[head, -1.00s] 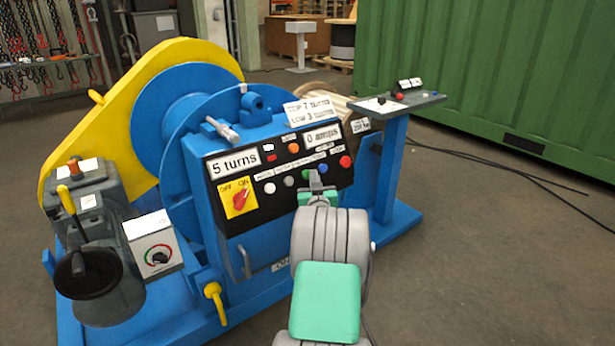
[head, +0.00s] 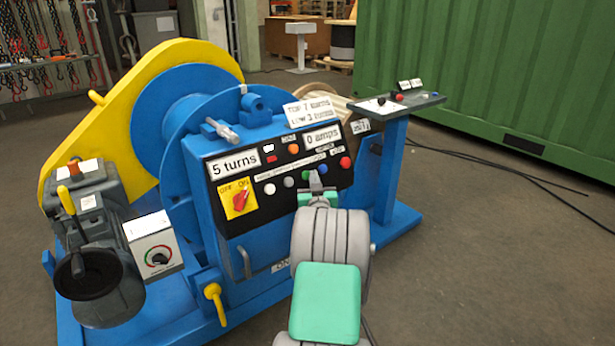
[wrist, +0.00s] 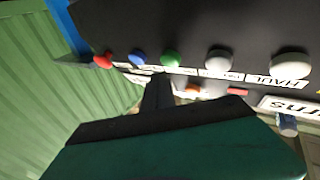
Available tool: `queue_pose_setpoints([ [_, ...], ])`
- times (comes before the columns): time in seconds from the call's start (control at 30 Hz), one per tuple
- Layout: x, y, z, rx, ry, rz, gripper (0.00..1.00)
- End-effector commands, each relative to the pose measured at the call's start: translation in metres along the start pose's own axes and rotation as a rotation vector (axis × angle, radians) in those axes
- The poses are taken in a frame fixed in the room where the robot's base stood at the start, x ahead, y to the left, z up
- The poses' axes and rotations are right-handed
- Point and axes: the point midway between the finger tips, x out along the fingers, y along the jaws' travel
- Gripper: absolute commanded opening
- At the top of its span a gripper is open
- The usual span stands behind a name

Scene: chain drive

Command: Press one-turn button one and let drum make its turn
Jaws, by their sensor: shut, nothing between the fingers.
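The black control panel (head: 262,215) on the blue machine carries a row of buttons: white (head: 270,188), grey (head: 289,182), green (head: 307,174), blue (head: 322,168) and red (head: 345,162). Their small labels are too blurred to tell which is button one. The turns display (head: 234,163) reads "5 turns". The drum's blue flange (head: 178,110) stands behind the panel. My gripper (head: 315,180) is shut and empty, in front of the panel near the green and blue buttons. In the wrist view its tip (wrist: 158,80) lies below the green button (wrist: 170,58) and blue button (wrist: 137,57); contact cannot be told.
The panel also has a yellow OFF/ON switch (head: 239,199) and a "0 amps" display (head: 322,135). A small grey shelf (head: 425,102) on a blue post stands at the right. A green container (head: 490,70) stands behind it. The floor at right is open, crossed by black cables.

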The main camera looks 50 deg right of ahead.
Motion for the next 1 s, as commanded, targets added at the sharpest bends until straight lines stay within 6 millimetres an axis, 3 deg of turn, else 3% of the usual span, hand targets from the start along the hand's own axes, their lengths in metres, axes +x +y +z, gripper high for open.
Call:
queue_pose_setpoints([
  [1.0, 0.0041, -0.0038, 0.0056, 0.001, 0.0, -0.001, 0.0],
])
